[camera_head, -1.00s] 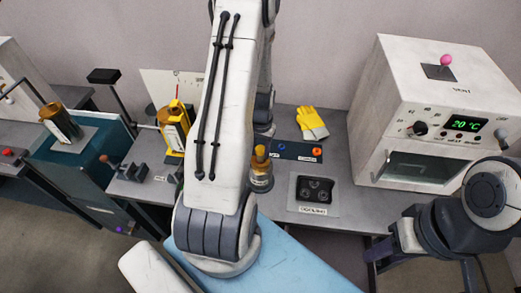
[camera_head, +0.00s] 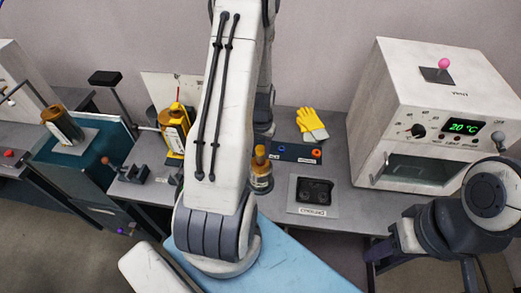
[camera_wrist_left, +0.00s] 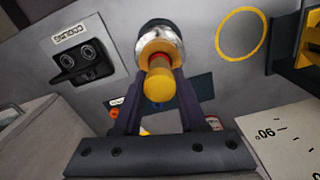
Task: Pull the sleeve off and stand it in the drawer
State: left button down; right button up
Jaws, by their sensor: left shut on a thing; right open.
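My left gripper (camera_wrist_left: 161,84) is shut on a yellow-topped cylinder (camera_wrist_left: 160,68) with a red ring and a shiny silver collar. In the head view this cylinder (camera_head: 260,170) shows just right of my left arm, which hides most of the gripper. An amber cylinder (camera_head: 62,124) stands on the teal unit at the left. Another amber cylinder (camera_head: 174,128) is in a yellow stand. I cannot tell for sure which is the sleeve. A dark front with a purple knob (camera_head: 121,231), perhaps the drawer, is below the teal unit. My right gripper (camera_head: 385,248) is open and empty.
A black two-hole block (camera_head: 315,190) on a labelled grey plate lies right of the held cylinder. The oven (camera_head: 430,120) stands at the right, reading 20 °C. Yellow gloves (camera_head: 310,122) lie behind. A yellow ring (camera_wrist_left: 240,35) marks bare surface in the left wrist view.

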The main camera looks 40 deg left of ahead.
aim_at(261, 148)
pick_arm(q)
jog(key=shift+r, duration=0.1)
jog(key=shift+r+p, duration=1.95)
jog(key=shift+r, duration=0.3)
jog(key=shift+f, duration=0.1)
